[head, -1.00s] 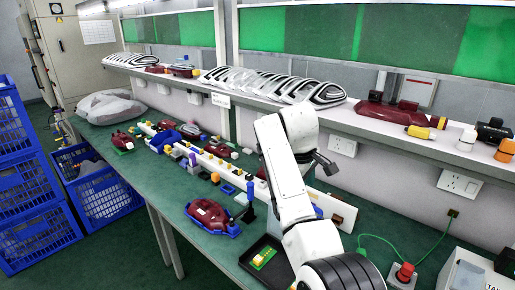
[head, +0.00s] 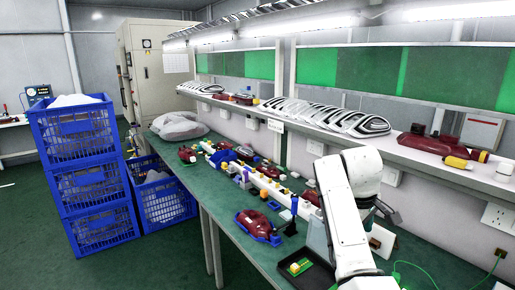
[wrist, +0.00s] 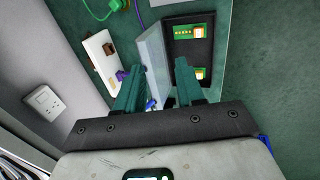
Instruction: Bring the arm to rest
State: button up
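My white arm (head: 345,210) is raised and bent over the right part of the green workbench (head: 222,212) in the head view. Its fingers cannot be made out there. In the wrist view my gripper (wrist: 158,78) points down at the bench, its two teal fingers apart. A pale grey box-like piece (wrist: 152,55) shows between and beyond the fingers; no grip on it is visible. A black tray (wrist: 188,35) with green circuit boards lies beside it, and the tray also shows in the head view (head: 318,278).
A red lamp in a blue holder (head: 255,225) and a white strip with small parts (head: 270,185) lie on the bench. A shelf (head: 300,130) with lamp covers runs above. Blue crates (head: 85,180) stand at left on open floor.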

jog(key=s+d+f+m+t+y, duration=0.15)
jog(key=s+f+m, duration=0.25)
jog(key=s+f, duration=1.3)
jog(key=s+a+f+m+t+y, duration=0.1)
jog(key=s+m, duration=0.1)
jog(key=s, duration=0.9)
jog(key=s+a+f+m+t, duration=0.1)
jog(key=s, duration=0.9)
jog(key=s+d+f+g, duration=0.1)
jog(key=s+f+g, duration=0.3)
jog(key=s, duration=0.6)
jog(key=shift+s+f+m, duration=0.3)
jog(key=shift+s+f, duration=0.05)
jog(key=shift+f, duration=0.55)
jog(key=shift+w+g, duration=0.15)
jog(key=shift+g, duration=0.1)
